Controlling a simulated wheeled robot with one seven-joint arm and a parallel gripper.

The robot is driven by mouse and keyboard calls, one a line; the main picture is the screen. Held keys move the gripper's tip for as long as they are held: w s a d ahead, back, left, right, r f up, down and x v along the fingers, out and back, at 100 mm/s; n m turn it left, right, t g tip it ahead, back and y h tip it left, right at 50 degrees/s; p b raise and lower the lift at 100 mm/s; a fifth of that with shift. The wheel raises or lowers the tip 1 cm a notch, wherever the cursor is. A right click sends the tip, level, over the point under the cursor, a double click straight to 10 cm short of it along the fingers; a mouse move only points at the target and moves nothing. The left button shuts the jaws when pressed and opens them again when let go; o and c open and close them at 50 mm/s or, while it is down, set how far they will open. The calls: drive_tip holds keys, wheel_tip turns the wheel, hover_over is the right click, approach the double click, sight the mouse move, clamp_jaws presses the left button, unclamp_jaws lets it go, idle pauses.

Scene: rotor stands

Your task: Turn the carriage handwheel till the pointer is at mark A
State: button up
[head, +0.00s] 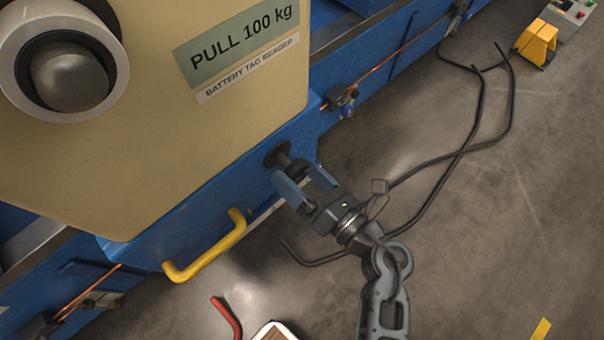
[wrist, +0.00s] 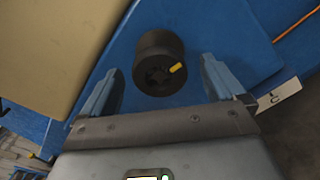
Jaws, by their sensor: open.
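In the head view the dark knob (head: 278,153) stands out from the blue carriage side. My gripper (head: 303,178) is open and points at it; in the wrist view its two fingers (wrist: 158,84) lie left and right of the knob, not closed on it. A white label (wrist: 278,97) with a small dark mark shows at the right. I cannot read mark A or make out the pointer.
A yellow handle (head: 208,250) sticks out left of my gripper. A cream housing (head: 180,130) rises above the blue base. Black cables (head: 455,150) lie on the floor at right, a red bent bar (head: 228,318) below. Open grey floor lies at right.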

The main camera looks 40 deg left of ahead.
sight(299, 176)
drive_tip(key=shift+s+d+p, duration=0.15)
drive_tip(key=shift+d+p, duration=0.35)
drive_tip(key=shift+d, duration=1.25)
drive_tip(key=shift+r+m+p, duration=0.25)
drive_tip(key=shift+m+p, duration=0.35)
drive_tip(key=shift+p, duration=0.3)
drive_tip(key=m+p, duration=0.2)
drive_tip(key=p, duration=0.1)
drive_tip(key=shift+r+m, duration=0.25)
drive_tip(key=shift+m, duration=0.05)
drive_tip(key=m+p, duration=0.3)
drive_tip(key=m, duration=0.1)
drive_tip(key=shift+p, duration=0.3)
drive_tip(key=m+p, duration=0.2)
drive_tip(key=m, duration=0.2)
drive_tip(key=shift+f+p, duration=0.1)
drive_tip(key=shift+p, duration=0.2)
drive_tip(key=m, duration=0.2)
drive_tip(key=f+m+p, duration=0.1)
drive_tip(key=m, duration=0.1)
